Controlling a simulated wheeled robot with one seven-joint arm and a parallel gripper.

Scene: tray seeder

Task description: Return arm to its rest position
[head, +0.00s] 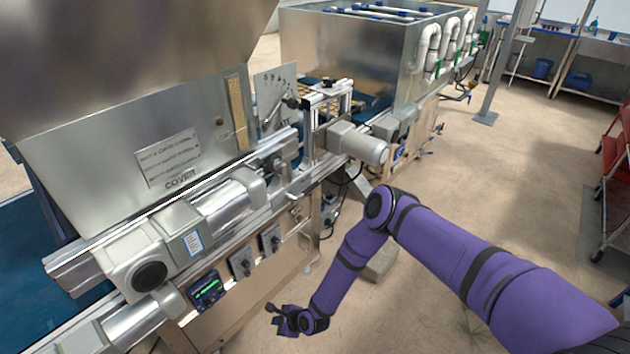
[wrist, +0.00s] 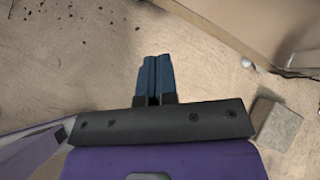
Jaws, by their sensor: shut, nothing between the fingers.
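My gripper (head: 274,314) hangs low at the end of my purple arm in the head view, beside the lower front of the seeder machine (head: 235,325). It is apart from the machine's controls. In the wrist view my gripper (wrist: 154,58) points over the bare floor (wrist: 60,70), with its two dark blue fingers together and nothing between them. My arm is bent at the elbow, which stands out in front of the machine. The fingertips are small in the head view.
A control box with a green display (head: 207,290) and a motor (head: 358,145) stick out from the machine. A grey block (head: 381,262) lies on the floor behind my forearm; it also shows in the wrist view (wrist: 278,126). A red cart (head: 614,165) stands far right. The aisle floor (head: 500,170) is clear.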

